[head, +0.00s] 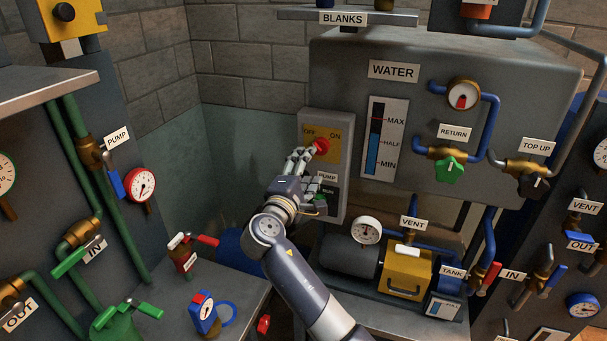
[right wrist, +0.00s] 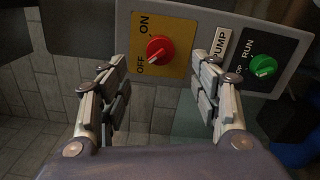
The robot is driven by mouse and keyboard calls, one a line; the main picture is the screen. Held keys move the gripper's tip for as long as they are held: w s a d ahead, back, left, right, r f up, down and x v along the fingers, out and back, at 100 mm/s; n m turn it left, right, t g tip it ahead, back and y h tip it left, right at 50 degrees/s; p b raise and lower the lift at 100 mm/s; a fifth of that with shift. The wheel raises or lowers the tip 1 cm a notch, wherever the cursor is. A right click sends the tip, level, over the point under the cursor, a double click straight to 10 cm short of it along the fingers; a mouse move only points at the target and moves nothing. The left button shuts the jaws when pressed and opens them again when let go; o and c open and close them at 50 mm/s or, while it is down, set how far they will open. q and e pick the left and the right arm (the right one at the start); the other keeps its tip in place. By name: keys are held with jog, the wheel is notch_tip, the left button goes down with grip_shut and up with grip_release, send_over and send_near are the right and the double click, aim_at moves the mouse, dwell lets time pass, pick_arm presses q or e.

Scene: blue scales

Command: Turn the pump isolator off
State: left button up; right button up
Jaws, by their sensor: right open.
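Whether a finger touches the knob cannot be told. My left gripper is out of view.
A green RUN/STOP knob (right wrist: 263,65) sits beside the PUMP label on the same box. The grey water tank (head: 395,55) is to the right. A yellow pump part (head: 405,272) and gauge are below right. A bench (head: 185,315) with small valves is at lower left.

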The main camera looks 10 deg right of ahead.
jog(key=v, duration=0.2)
jog(key=shift+s+a, duration=0.15)
jog(key=shift+s, duration=0.05)
jog(key=shift+f, duration=0.15)
jog(key=s+f+g+y+b, duration=0.1)
jog(key=s+f+g+y, duration=0.15)
jog(key=f, duration=1.15)
jog(key=s+f+g+y+b, duration=0.1)
jog(key=s+f+y+b, duration=0.15)
jog(key=f, duration=1.15)
jog(key=s+f+g+y, duration=0.1)
jog(key=s+f+g, duration=0.15)
jog(key=f, duration=1.15)
jog(key=s+d+f+m+g+y+b, duration=0.1)
jog(key=s+f+m+g+y+b, duration=0.15)
jog(key=s+f, duration=1.55)
jog(key=s+d+f+m+g+b, duration=0.1)
jog(key=s+d+f+m, duration=0.1)
jog(key=s+f, duration=0.4)
jog(key=s+d+f+m+g+y+b, duration=0.1)
jog(key=s+f, duration=0.5)
jog(key=s, duration=1.1)
jog(key=s+d+f+m+g+b, duration=0.1)
jog(key=s+d+f+m+g, duration=0.2)
jog(key=s, duration=0.8)
notch_tip(320, 180, down, 4)
jog(key=m, duration=0.2)
jog(key=shift+s+d+m, duration=0.25)
jog(key=shift+m, duration=0.1)
